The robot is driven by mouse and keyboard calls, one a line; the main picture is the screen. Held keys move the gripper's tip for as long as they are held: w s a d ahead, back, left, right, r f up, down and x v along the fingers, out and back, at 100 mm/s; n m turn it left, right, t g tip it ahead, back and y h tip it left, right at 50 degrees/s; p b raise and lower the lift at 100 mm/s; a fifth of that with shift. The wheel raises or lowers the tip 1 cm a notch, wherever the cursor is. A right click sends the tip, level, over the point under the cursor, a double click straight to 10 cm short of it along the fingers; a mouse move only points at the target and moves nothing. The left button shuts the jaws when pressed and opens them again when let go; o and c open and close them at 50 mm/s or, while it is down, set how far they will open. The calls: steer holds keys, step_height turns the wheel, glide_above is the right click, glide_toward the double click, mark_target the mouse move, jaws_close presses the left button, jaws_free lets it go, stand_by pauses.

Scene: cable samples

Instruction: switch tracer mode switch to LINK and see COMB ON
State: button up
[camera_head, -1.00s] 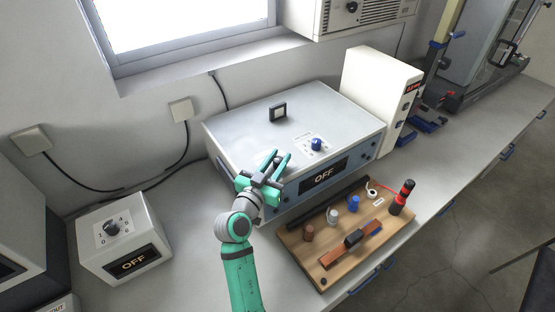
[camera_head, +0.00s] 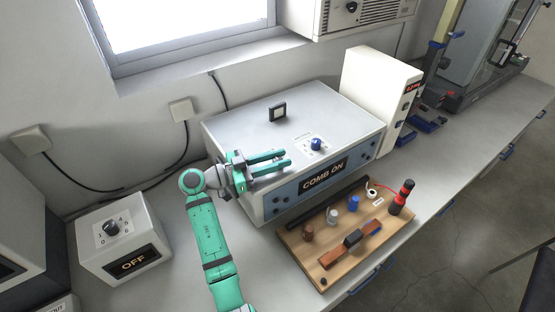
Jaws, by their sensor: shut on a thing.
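The large light-grey box (camera_head: 238,122) stands against the wall. Its front display (camera_head: 324,176) reads COMB ON.
A small white box (camera_head: 90,251) with a black knob and an OFF display stands left. A wooden board (camera_head: 292,243) with coloured pegs lies in front. A cream unit (camera_head: 372,72) stands right. A small black frame (camera_head: 278,112) rises from the box top.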

steer(key=shift+s+d+f+m+g+h, duration=0.15)
steer(key=shift+m+g+h, duration=0.15)
steer(key=shift+g, duration=0.3)
steer(key=o, duration=1.1)
steer(key=shift+c, duration=0.2)
steer(key=shift+a, duration=0.2)
steer(key=shift+a, duration=0.35)
steer(key=v, duration=1)
steer(key=shift+s, duration=0.15)
steer(key=shift+d, duration=0.15)
